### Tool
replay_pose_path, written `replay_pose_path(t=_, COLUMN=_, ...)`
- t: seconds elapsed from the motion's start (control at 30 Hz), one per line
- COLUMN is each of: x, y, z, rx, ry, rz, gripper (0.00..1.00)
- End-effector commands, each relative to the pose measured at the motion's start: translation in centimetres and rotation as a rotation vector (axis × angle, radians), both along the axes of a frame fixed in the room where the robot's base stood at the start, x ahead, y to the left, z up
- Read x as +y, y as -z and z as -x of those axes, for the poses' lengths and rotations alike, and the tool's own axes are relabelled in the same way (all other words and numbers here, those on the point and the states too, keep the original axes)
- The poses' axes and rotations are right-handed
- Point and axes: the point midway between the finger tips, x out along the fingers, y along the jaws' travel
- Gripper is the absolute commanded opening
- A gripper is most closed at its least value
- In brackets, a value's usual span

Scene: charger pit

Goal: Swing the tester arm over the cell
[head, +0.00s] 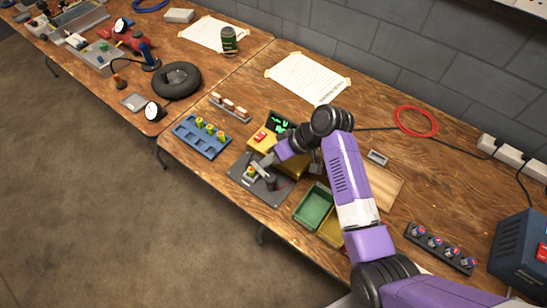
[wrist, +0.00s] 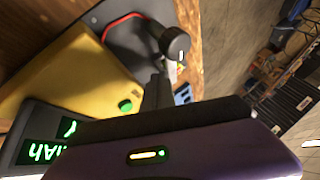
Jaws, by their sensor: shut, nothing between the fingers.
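The yellow tester (head: 260,139) has a dark screen with green characters (head: 279,123). In front of it is a dark plate (head: 240,161) carrying the tester arm (head: 266,181) and a small cell with a yellow-green top (head: 250,174). My gripper (head: 268,160) is shut and empty, low over the plate beside the tester arm. In the wrist view the gripper's dark fingers (wrist: 158,92) reach close to a black knob (wrist: 175,42) on a pale stalk; I cannot tell whether they touch. The tester's yellow body (wrist: 75,75) and green button (wrist: 125,105) also show there. The tester arm's exact angle is partly hidden.
A blue tray (head: 188,139) with several cells lies left of the plate. A green bin (head: 314,208) and a yellow bin (head: 331,233) stand to its right, close to my arm. A wooden board (head: 386,190) lies behind my arm. The table's front edge is near the plate.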

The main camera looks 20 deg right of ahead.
Motion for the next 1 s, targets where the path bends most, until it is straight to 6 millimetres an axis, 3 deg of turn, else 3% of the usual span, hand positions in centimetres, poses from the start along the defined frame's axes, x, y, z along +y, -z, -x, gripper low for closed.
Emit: replay_pose_path(t=1.0, x=1.1, y=0.0, z=-0.25, rx=0.0, ry=0.0, rz=0.0, gripper=0.0)
